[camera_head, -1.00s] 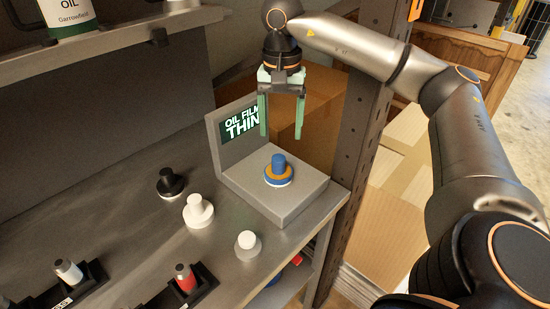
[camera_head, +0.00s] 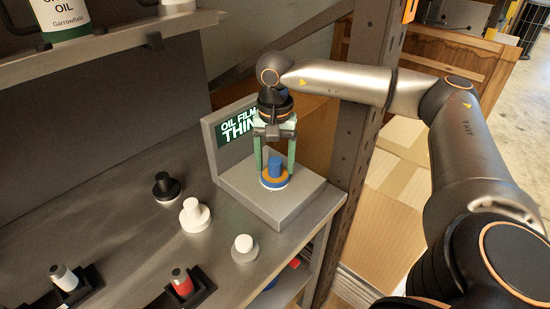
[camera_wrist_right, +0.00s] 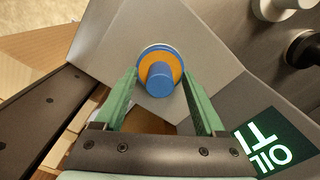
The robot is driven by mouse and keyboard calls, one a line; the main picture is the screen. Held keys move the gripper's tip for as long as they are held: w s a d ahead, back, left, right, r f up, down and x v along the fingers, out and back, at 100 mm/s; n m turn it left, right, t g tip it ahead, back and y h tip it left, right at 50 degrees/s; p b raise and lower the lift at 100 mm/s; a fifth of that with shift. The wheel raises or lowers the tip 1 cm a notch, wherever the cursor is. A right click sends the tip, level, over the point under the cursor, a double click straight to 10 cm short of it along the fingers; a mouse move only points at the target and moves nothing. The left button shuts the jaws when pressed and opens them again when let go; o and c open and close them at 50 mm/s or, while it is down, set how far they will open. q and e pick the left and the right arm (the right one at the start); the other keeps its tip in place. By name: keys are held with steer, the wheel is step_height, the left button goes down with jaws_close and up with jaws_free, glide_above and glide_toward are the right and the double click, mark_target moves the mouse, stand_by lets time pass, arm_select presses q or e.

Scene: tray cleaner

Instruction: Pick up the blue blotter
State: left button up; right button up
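The blue blotter (camera_head: 275,168) stands upright on the grey pad of the display stand (camera_head: 295,205). It has a blue knob, an orange ring and a pale base. In the right wrist view the blotter (camera_wrist_right: 160,78) lies just beyond and between the fingertips. My right gripper (camera_head: 274,171) points down over it, with its green fingers open on either side of the knob. In the right wrist view the right gripper (camera_wrist_right: 162,100) is empty, with a gap to the knob on both sides. My left gripper is not in view.
A black blotter (camera_head: 166,187) and two white ones (camera_head: 194,215) (camera_head: 244,248) stand on the grey bench to the left. The stand's upright screen (camera_head: 236,130) is close behind the gripper. A metal post (camera_head: 350,130) rises at the right. Small bottles (camera_head: 181,282) sit in front.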

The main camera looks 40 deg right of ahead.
steer(key=c, duration=0.4)
jaws_close()
steer(key=shift+r, duration=0.1)
steer(key=shift+r, duration=0.1)
